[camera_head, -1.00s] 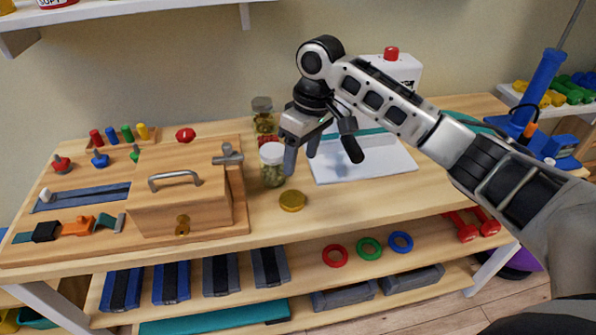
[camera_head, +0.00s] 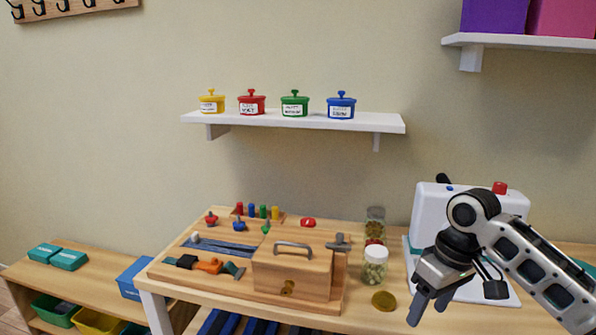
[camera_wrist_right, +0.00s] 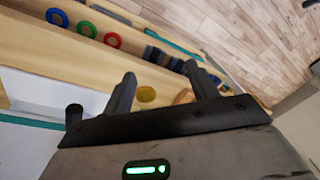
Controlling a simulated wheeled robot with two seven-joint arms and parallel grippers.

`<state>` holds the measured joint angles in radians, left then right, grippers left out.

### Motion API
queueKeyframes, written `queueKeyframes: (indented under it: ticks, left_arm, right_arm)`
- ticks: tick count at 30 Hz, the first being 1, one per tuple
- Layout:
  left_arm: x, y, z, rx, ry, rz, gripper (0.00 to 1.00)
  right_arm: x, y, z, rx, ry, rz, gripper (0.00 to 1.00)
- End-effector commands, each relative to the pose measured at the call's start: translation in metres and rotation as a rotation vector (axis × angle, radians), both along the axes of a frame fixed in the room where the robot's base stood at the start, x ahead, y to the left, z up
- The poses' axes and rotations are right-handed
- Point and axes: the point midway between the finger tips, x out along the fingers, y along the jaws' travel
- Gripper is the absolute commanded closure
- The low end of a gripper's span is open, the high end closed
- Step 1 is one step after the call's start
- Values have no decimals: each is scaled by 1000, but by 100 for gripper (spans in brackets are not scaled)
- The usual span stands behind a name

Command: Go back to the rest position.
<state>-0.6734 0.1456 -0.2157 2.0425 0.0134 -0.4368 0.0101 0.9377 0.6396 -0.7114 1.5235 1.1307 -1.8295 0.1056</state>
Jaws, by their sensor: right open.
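My right gripper (camera_head: 429,306) is at the lower right of the head view, over the right part of the wooden table. Its two fingers are apart with nothing between them. In the right wrist view its fingers (camera_wrist_right: 160,90) also stand apart, and a gold lid (camera_wrist_right: 147,94) shows on the table beyond them. In the head view this gold lid (camera_head: 384,300) lies on the table left of the gripper, apart from it. My left gripper is not in view.
A lidded jar (camera_head: 375,266), a darker jar (camera_head: 375,223) and a wooden latch box (camera_head: 290,275) stand left of the gripper. A white machine (camera_head: 432,205) stands behind it. A wall shelf (camera_head: 290,121) holds colored pots. A low shelf (camera_head: 85,285) is at left.

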Motion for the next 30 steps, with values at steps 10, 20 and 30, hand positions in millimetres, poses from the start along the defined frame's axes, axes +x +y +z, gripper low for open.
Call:
queueKeyframes:
  ticks: [10,20,30]
  left_arm:
    - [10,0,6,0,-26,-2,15]
    - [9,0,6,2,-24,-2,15]
    - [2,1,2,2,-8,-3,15]
  right_arm:
    - [-9,42,-70,85,-99,10,41]
    - [-45,97,-153,230,-274,-33,41]
    - [-141,114,-211,325,-613,-228,41]
